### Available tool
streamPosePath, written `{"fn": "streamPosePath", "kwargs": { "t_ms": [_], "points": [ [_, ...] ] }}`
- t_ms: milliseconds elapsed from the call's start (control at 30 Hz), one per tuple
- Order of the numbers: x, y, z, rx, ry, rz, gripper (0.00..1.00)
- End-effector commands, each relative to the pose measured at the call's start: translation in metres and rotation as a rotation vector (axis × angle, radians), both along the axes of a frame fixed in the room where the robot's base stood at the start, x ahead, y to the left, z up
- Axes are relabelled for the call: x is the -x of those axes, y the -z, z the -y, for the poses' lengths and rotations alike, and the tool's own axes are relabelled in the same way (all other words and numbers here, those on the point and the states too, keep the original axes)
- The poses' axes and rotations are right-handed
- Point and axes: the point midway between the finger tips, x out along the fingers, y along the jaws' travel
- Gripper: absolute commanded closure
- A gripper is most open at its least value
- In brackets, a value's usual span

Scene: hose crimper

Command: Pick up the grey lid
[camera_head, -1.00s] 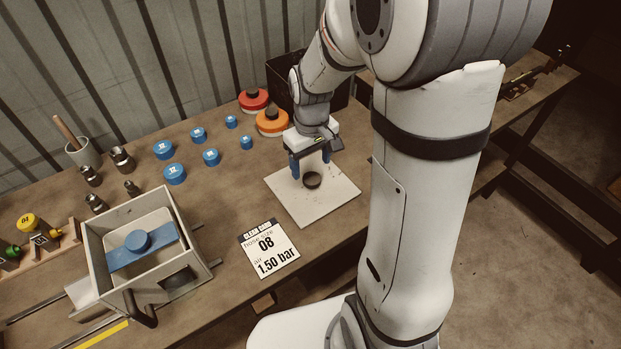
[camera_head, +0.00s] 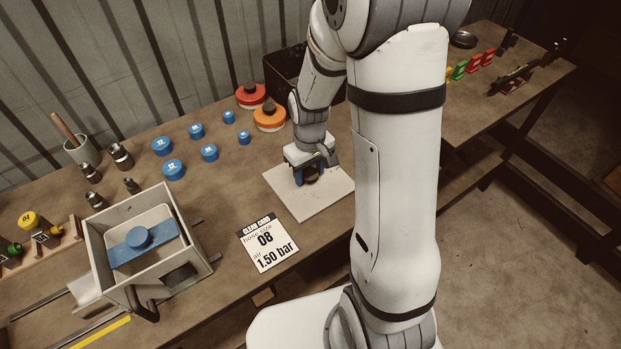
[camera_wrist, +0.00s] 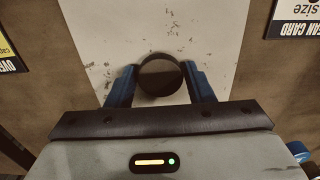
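A dark grey round piece, which looks like the grey lid (camera_wrist: 161,77), lies on a pale square plate (camera_head: 303,208) on the bench. In the wrist view it sits between the two blue fingers of my gripper (camera_wrist: 160,70). In the head view my gripper (camera_head: 310,183) is low over the plate, with its fingers either side of the lid and partly hiding it. The fingers are spread about as wide as the lid. A slim gap seems to show, but I cannot be sure whether they touch it.
A card (camera_head: 267,243) reading 08 and 1.50 bar lies left of the plate. A grey box with a blue bar (camera_head: 143,245) stands further left. Several blue caps (camera_head: 173,169), a red and an orange lidded pot (camera_head: 269,117) and a black bin (camera_head: 285,75) stand behind.

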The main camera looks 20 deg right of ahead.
Motion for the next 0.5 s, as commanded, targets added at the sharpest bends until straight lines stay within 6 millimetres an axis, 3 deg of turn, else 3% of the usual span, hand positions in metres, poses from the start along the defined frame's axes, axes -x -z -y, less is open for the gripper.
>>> {"fn": "streamPosePath", "kwargs": {
  "t_ms": [400,500],
  "points": [
    [-0.0002,-0.0003,-0.0004,0.000,-0.001,0.000,0.87],
    [-0.0003,-0.0005,-0.0004,0.000,-0.001,0.001,0.88]
  ]
}}
